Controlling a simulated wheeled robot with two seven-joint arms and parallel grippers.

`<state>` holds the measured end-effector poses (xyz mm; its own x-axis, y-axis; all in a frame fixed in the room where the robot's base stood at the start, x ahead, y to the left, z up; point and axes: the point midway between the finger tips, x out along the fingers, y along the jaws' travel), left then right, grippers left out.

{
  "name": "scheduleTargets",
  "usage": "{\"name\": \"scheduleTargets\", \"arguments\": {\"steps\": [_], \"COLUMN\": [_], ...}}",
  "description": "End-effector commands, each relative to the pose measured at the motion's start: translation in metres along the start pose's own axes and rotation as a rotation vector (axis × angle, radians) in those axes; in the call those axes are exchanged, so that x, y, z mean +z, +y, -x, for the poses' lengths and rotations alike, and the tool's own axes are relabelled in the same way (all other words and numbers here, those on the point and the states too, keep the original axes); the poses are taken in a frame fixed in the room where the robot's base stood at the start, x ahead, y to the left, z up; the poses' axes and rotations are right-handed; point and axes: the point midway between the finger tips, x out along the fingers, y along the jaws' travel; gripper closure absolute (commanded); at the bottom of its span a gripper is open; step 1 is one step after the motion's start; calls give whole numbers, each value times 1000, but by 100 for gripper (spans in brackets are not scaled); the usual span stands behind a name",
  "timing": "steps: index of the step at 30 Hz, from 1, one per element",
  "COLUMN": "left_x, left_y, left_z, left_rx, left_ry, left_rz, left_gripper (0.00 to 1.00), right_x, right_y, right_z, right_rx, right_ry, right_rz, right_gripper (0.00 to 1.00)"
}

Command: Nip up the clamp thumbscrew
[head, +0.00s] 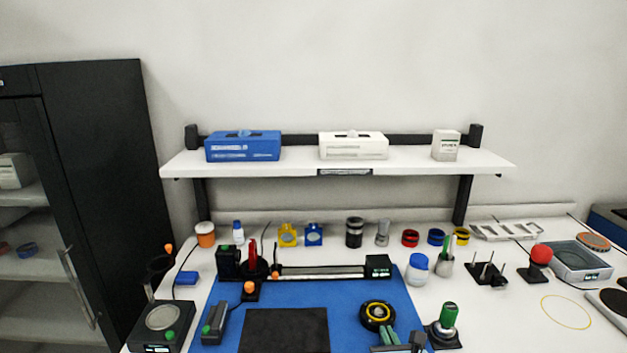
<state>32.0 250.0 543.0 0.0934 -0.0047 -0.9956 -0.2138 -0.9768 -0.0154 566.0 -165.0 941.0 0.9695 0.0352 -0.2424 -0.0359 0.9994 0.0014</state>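A small black block with an orange knob (249,287) stands at the front of the rail assembly, left of centre on the blue mat. A second orange knob (276,246) shows just behind it, near a red upright part (252,257). Either may be the clamp thumbscrew; I cannot tell which, nor how tight it is. My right gripper (400,345) just enters at the bottom edge, right of centre, in front of a black and yellow round device (378,315). It is well to the right of both knobs. My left gripper is not in view.
The blue mat (345,290) carries a rail (322,272) and a black pad (284,331). A green-topped piece (447,315) stands right of my gripper. Several jars and rings line the back. A white shelf (300,166) overhangs behind.

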Motion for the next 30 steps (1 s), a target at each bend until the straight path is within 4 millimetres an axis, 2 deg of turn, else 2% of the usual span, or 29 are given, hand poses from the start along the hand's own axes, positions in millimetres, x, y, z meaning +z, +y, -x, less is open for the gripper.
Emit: {"name": "scheduleTargets", "arguments": {"steps": [1, 9, 23, 30], "left_x": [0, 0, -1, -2], "left_y": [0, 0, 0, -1], "left_z": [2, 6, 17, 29], "left_rx": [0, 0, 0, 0], "left_ry": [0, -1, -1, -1], "left_rz": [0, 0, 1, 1], "left_gripper": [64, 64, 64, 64], "right_x": [-9, -11, -2, -5], "right_y": [-4, -9, -10, -9], "right_z": [2, 1, 5, 29], "right_rx": [-8, -9, -6, -4], "right_ry": [18, 18, 15, 12], "right_rz": [4, 5, 4, 3], "right_gripper": [100, 100, 100, 100]}}
